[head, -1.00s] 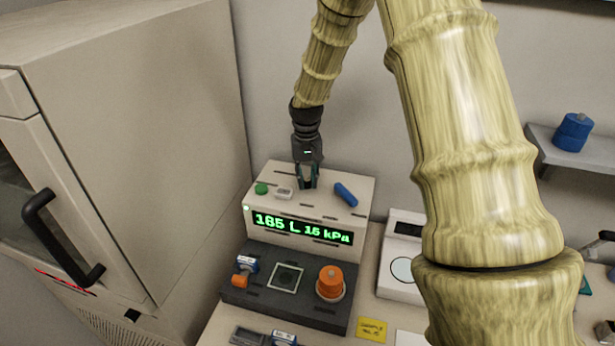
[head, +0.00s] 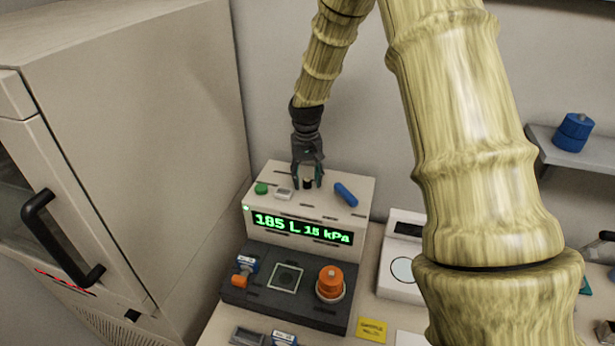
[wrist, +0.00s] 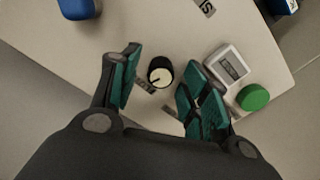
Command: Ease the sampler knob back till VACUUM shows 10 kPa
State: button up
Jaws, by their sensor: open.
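The sampler unit (head: 285,215) is a cream box with a green display (head: 302,228) reading "185 L" and what looks like "15 kPa"; the last digits are slightly unclear. A small black knob stands on its top (head: 307,184).
On the unit's top are a green button (head: 261,188), a small grey-white counter (head: 283,193) and a blue part (head: 346,194). A dark tray (head: 245,287) with an orange knobbed piece (head: 330,280) sits in front. A large cabinet (head: 140,130) stands left.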

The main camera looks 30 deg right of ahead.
aim_at(307, 178)
notch_tip(307, 178, up, 12)
dwell(0.6)
